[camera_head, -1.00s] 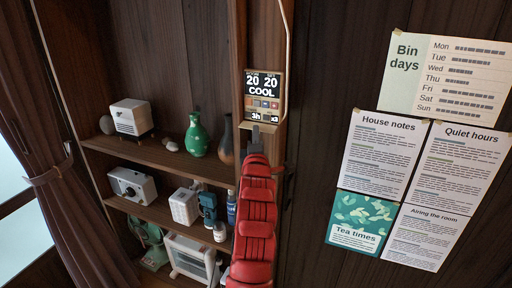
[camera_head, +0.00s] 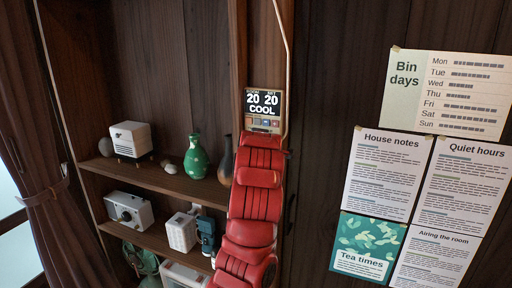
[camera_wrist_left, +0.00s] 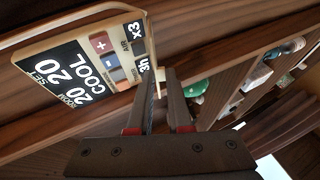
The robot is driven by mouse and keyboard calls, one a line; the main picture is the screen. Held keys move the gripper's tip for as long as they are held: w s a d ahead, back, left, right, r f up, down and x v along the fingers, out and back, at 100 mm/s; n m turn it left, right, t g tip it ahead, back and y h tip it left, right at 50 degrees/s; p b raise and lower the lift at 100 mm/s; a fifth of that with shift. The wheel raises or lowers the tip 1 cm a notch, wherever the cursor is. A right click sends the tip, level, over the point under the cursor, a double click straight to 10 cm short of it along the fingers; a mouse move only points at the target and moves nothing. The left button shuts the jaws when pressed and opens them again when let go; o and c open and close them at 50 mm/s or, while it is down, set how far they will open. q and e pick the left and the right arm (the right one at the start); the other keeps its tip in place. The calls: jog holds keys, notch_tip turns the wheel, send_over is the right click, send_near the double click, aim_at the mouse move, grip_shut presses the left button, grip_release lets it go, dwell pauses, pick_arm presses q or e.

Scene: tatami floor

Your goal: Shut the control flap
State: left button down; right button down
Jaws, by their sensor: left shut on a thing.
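The control panel (camera_head: 264,104) is on a wooden post, its dark screen reading 20, 20 and COOL. In the left wrist view the panel (camera_wrist_left: 78,68) appears turned, with plus and minus buttons and 3h and x3 marks uncovered. A thin pale rim (camera_wrist_left: 153,42) runs along its lower edge and seems to belong to the control flap; the flap's exact angle is unclear. My left gripper (camera_wrist_left: 163,75) is at this rim, its fingers close together and shut on what seems the flap's edge. In the head view my red arm hides this gripper and the panel's bottom. My right gripper is out of view.
A pale conduit (camera_head: 286,60) runs beside the panel. Shelves on the left hold a green vase (camera_head: 196,158), a dark vase (camera_head: 225,160), a white box-shaped device (camera_head: 131,140) and other items. Paper notices (camera_head: 388,172) hang on the right wall. Dark wall between is bare.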

pick_arm(q)
jog(key=shift+f, duration=0.1)
dwell(0.3)
jog(key=c, duration=0.9)
grip_release()
jog(key=shift+w, duration=0.15)
jog(key=b+v, duration=0.3)
jog(key=v, duration=1.4)
jog(key=shift+r, duration=0.25)
jog(key=shift+d, duration=0.1)
jog(key=shift+o, duration=0.3)
